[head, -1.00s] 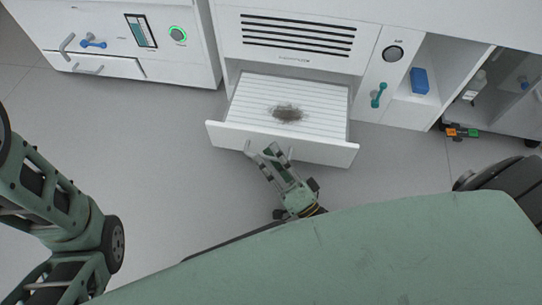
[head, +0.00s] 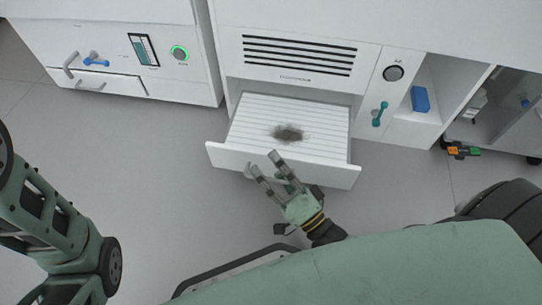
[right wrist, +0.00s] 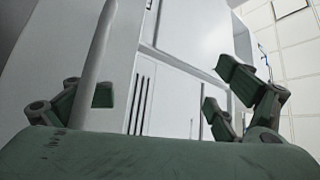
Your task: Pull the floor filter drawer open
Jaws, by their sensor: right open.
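The floor filter drawer (head: 235,152) is pulled out from under the vented white cabinet in the head view. Its slatted white filter (head: 325,115) carries a dark dust patch (head: 288,133). My right gripper (head: 263,162) is open at the drawer's front, its fingers spread over the front panel and hiding most of the handle (head: 248,172). In the right wrist view the open fingers (right wrist: 165,92) stand apart, and a pale bar (right wrist: 96,60), likely the handle, crosses in front of the left finger. Contact cannot be told. My left arm shows at the left; its gripper is out of frame.
A white cabinet (head: 120,70) with a green-ringed button (head: 180,53) stands left. A teal lever (head: 380,114) and an open shelf with a blue box (head: 420,99) are at right. Grey floor (head: 150,180) left of the drawer is clear.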

